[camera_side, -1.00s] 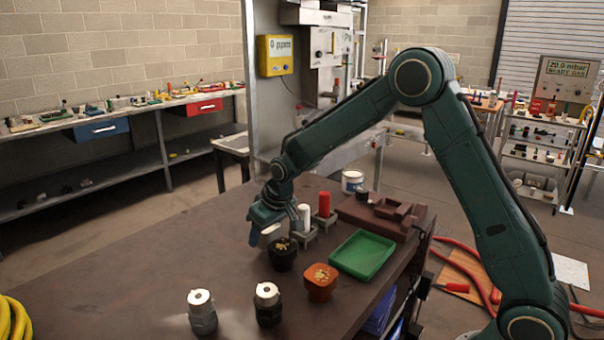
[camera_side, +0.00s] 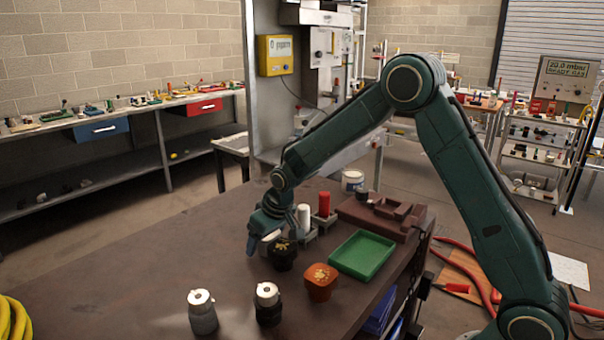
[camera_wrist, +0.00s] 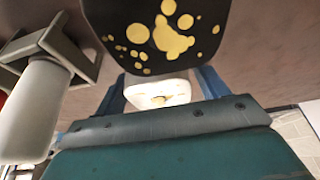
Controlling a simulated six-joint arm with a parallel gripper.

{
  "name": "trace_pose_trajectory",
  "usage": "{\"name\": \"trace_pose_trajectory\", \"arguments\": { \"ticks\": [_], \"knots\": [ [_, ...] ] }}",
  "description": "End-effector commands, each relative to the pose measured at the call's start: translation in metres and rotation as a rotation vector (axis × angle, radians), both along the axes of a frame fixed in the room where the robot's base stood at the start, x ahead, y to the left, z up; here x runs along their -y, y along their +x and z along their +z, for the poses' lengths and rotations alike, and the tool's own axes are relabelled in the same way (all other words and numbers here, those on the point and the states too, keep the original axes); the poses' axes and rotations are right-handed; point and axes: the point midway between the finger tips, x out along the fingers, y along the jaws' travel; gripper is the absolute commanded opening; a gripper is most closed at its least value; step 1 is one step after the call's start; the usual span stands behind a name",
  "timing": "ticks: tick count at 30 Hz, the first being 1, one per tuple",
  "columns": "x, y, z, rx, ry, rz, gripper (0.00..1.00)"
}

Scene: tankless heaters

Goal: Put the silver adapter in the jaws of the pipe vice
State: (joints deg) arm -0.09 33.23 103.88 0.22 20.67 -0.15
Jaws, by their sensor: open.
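A pale silvery piece (camera_wrist: 158,93) shows between the two blue fingers of my gripper (camera_wrist: 160,90) in the wrist view. It looks like the silver adapter, but its lower part is hidden and I cannot tell for sure. My gripper (camera_side: 263,243) is open and low over the bench, with its fingers on either side of the piece. In the side view the piece (camera_side: 270,238) is mostly hidden by the gripper. The brown block with raised jaws (camera_side: 390,209), which looks like the pipe vice, stands at the back right of the bench, well apart from my gripper.
A black pot with yellow spots (camera_side: 283,256) is close beside my gripper. A white cylinder (camera_side: 304,219) and a red cylinder (camera_side: 324,204) stand in grey holders. An orange pot (camera_side: 320,284), green tray (camera_side: 362,255) and two silver-topped dark fittings (camera_side: 202,313) are nearby.

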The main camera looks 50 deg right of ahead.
Motion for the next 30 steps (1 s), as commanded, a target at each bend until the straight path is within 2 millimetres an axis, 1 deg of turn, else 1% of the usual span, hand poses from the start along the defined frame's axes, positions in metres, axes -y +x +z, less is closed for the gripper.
{"name": "trace_pose_trajectory", "arguments": {
  "ticks": [8, 14, 30],
  "knots": [
    [0.000, -0.001, 0.006, 0.002, 0.000, 0.000, 0.73],
    [0.000, -0.007, 0.022, 0.003, 0.000, 0.000, 0.73],
    [0.000, -0.036, 0.093, 0.005, 0.002, 0.000, 0.73]
  ]
}}
